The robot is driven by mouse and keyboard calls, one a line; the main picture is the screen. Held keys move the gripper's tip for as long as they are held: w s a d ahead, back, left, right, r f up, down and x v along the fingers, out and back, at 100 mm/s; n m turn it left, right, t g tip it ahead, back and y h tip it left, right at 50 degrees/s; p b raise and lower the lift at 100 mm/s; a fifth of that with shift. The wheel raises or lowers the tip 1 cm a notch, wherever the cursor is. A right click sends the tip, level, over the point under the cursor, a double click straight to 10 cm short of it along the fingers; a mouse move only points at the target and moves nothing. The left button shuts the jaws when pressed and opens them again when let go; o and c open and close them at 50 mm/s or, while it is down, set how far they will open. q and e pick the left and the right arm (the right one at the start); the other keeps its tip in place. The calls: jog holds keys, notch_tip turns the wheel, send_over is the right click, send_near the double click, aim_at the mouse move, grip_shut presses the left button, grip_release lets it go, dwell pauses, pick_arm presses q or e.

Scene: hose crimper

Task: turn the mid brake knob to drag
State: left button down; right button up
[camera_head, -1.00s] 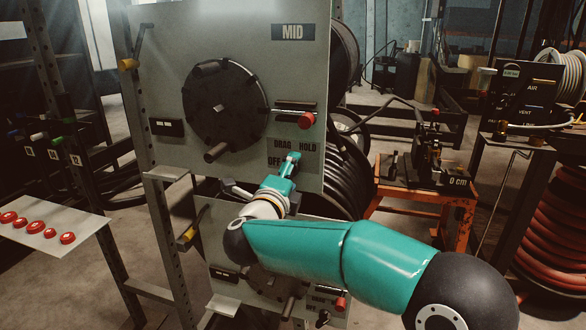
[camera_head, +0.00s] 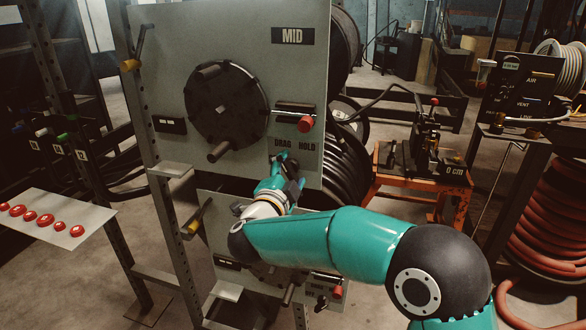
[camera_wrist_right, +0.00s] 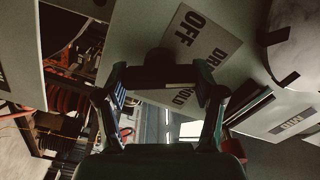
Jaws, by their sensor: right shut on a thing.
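The mid panel (camera_head: 160,60) stands upright with a MID label (camera_head: 293,36). Low on its right is the brake plate, where DRAG (camera_head: 290,141) and HOLD show in the head view; OFF (camera_wrist_right: 188,28) reads in the right wrist view. My right gripper (camera_head: 284,162) is at this plate, just below the DRAG and HOLD words. In the right wrist view my right gripper (camera_wrist_right: 161,82) has its two fingers on either side of the dark mid brake knob (camera_wrist_right: 158,62) and is shut on it. The knob's pointer direction is hard to tell. My left gripper is out of view.
An orange stand (camera_head: 400,187) is at right. A shelf with red caps (camera_head: 50,222) is at left.

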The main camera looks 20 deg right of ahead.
jog(key=shift+a+f, duration=0.2)
jog(key=shift+f, duration=0.3)
jog(key=o, duration=1.2)
jog(key=shift+c, duration=0.2)
jog(key=shift+r, duration=0.2)
jog(key=shift+d, duration=0.1)
jog(key=shift+r, duration=0.1)
jog(key=v, duration=1.2)
jog(key=shift+c, duration=0.2)
